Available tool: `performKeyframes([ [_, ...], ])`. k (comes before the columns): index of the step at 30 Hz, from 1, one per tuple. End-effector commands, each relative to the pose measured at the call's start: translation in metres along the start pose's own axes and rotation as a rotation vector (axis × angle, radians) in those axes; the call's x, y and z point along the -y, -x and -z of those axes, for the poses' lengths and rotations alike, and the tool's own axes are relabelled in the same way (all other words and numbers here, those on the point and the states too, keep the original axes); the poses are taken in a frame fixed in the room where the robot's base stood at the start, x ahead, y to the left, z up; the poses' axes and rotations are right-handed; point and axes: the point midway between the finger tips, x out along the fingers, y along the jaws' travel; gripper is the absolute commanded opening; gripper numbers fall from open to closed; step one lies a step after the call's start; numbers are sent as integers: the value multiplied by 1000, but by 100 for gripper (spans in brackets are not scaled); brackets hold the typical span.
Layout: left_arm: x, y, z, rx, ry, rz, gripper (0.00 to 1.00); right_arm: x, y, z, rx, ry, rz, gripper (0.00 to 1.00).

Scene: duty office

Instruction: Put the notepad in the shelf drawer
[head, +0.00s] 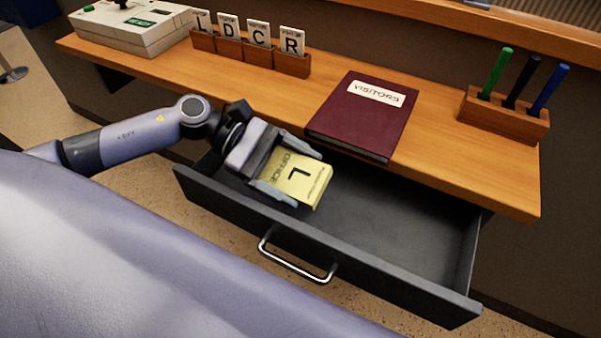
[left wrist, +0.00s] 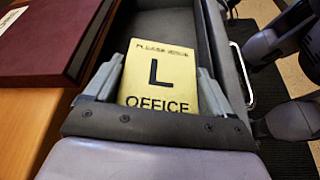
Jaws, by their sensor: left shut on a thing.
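The yellow notepad (head: 303,181), marked with a large L and OFFICE, is held by my left gripper (head: 296,180). The gripper's two fingers are shut on its sides. In the left wrist view the notepad (left wrist: 160,72) sits between the fingers (left wrist: 158,85). The dark grey shelf drawer (head: 400,222) is pulled open below the shelf, with a silver handle (head: 296,262) on its front. The notepad is over the left part of the drawer; its exact height above the drawer floor cannot be told. My right gripper is not in view.
A maroon visitors book (head: 361,118) lies on the wooden shelf (head: 437,140) above the drawer. A pen block (head: 503,117) stands at right, a row of letter cards (head: 249,50) at the back and a white device (head: 130,29) at far left. The drawer's right part is clear.

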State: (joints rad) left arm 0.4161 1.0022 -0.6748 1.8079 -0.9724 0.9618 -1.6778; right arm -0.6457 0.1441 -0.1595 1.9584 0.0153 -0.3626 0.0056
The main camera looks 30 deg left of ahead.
Motion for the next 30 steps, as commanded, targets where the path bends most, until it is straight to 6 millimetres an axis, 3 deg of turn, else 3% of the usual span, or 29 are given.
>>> performKeyframes([
  [8,-1,-10,23,3,10,1,47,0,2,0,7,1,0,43],
  [17,-20,-10,22,2,286,118,47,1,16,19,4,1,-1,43],
  [21,-13,-16,37,2,281,115,47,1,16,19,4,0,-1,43],
  [30,-12,-16,39,2,277,115,47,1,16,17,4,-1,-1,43],
])
